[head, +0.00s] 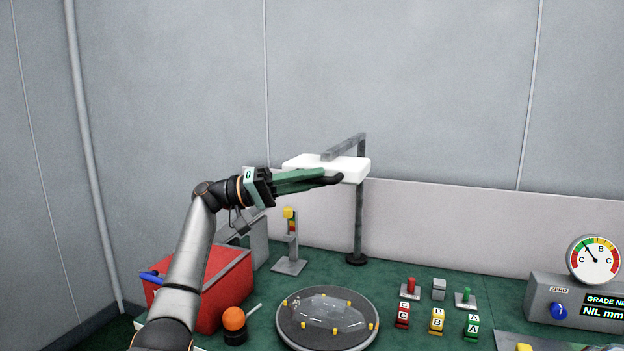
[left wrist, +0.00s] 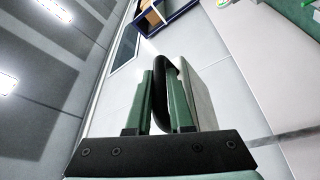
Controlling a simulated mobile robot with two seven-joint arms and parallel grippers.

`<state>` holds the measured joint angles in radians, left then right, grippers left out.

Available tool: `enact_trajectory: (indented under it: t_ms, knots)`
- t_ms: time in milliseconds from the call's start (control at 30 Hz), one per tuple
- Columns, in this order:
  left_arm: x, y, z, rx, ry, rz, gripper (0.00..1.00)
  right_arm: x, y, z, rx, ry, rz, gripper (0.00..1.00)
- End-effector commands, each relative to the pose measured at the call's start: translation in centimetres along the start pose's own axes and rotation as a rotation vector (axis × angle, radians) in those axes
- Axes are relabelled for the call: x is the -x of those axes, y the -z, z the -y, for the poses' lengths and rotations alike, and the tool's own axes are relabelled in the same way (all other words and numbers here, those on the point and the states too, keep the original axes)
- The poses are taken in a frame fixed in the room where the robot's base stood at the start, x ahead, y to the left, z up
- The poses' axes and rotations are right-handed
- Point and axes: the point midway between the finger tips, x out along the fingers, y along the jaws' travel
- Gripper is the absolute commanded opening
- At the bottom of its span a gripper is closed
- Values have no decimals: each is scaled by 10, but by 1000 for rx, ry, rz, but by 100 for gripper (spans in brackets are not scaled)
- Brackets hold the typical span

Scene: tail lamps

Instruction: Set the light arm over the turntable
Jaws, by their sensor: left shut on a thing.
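The light arm is a grey post (head: 358,225) on a round black foot, with a grey bar (head: 345,146) on top. A white lamp panel (head: 305,161) hangs under the bar, above the back of the bench and behind the turntable in the head view. My left gripper (head: 328,179) has green fingers shut on the panel's black handle (left wrist: 175,70). In the left wrist view the handle loops between the fingers, with the pale panel (left wrist: 204,95) beside it. The turntable (head: 290,335) is a dark grey disc with yellow pegs around a clear lens (head: 330,311). My right gripper is not in view.
A red bin (head: 228,285) and an orange-topped knob (head: 234,319) stand left of the turntable. A small stand with a yellow top (head: 289,213) is behind. Lettered blocks (head: 437,320) and a gauge box (head: 562,300) are at right. Green bench between post and turntable is clear.

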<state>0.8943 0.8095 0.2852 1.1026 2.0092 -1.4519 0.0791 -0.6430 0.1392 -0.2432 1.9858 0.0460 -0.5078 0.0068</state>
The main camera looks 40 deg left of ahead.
Motion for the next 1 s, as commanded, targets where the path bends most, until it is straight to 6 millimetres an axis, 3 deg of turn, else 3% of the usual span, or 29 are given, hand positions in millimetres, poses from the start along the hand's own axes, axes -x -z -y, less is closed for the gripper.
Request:
enact_trajectory:
  t_ms: [33, 67, 300, 667, 1000]
  knots:
    - [5, 5, -3, -2, -4, -19, 0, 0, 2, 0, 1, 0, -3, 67]
    - [5, 5, -3, -2, -3, -19, 23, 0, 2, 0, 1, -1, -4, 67]
    - [3, 3, -2, -2, -1, -12, 50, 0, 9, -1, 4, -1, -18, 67]
    - [10, 2, 0, -1, 1, -9, 50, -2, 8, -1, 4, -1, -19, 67]
    - [78, 1, 0, -1, 0, -12, 50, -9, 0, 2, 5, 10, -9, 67]
